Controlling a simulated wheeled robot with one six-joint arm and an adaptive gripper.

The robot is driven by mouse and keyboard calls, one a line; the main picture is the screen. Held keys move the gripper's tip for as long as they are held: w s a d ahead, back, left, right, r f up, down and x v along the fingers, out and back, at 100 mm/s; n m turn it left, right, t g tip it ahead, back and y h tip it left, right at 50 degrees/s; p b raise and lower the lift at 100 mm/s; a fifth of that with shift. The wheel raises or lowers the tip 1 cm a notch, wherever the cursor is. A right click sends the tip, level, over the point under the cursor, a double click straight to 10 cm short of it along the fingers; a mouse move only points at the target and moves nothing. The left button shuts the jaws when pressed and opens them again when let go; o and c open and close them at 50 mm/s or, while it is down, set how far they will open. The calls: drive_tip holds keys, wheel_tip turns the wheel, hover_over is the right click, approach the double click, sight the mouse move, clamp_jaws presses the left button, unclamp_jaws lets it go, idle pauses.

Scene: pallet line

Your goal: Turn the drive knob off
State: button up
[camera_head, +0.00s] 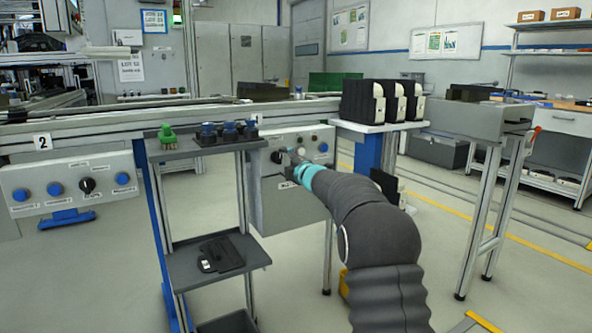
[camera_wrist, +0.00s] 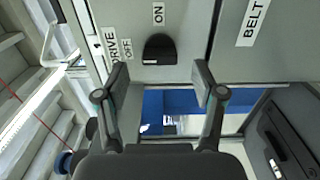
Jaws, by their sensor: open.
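The drive knob (camera_wrist: 158,50) is a black rotary knob on a grey panel. In the wrist view it sits between the OFF label (camera_wrist: 127,47) and the ON label (camera_wrist: 158,13), with a DRIVE label at left; I cannot tell its exact setting. My gripper (camera_wrist: 161,84) is open and empty, one finger on each side just below the knob in the picture, not closed on it. In the head view my gripper (camera_head: 287,161) is at the front of the grey control box (camera_head: 290,205), partly hiding the knob (camera_head: 276,157).
A BELT label (camera_wrist: 254,20) is on the neighbouring panel. A second panel (camera_head: 70,190) with blue buttons and a black knob stands at far left. A shelf cart (camera_head: 205,148) holding a green item and dark blue-topped items stands left of the control box. Black cases (camera_head: 375,100) stand behind right.

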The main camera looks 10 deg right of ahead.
drive_tip(key=v, duration=0.8)
drive_tip(key=shift+s, duration=0.35)
drive_tip(key=s+d+f+m+g+h, duration=0.3)
drive_tip(key=d+f+m+h, duration=0.3)
drive_tip(key=d+f+m, duration=0.4)
drive_tip(key=s+f+m+g+h, duration=0.1)
drive_tip(key=s+f+m+g, duration=0.15)
drive_tip(key=s, duration=0.35)
drive_tip(key=s+f+m+g+h, duration=0.2)
drive_tip(key=s+m, duration=0.1)
drive_tip(key=s, duration=0.3)
drive_tip(key=s+a+m+g+y+p, duration=0.15)
drive_tip(key=s+a, duration=0.25)
drive_tip(key=s, duration=0.7)
drive_tip(key=s+a+m+g+p, duration=0.1)
drive_tip(key=s+a+m+g, duration=0.2)
drive_tip(key=s, duration=0.8)
drive_tip(key=s+a+m+g+y+p, duration=0.15)
drive_tip(key=s+a, duration=0.25)
drive_tip(key=s, duration=0.6)
drive_tip(key=s+a+r+t+p, duration=0.1)
drive_tip(key=s+a+r+t, duration=0.1)
drive_tip(key=s+r, duration=0.4)
drive_tip(key=shift+s+a+p, duration=0.35)
drive_tip(key=shift+a+p, duration=0.05)
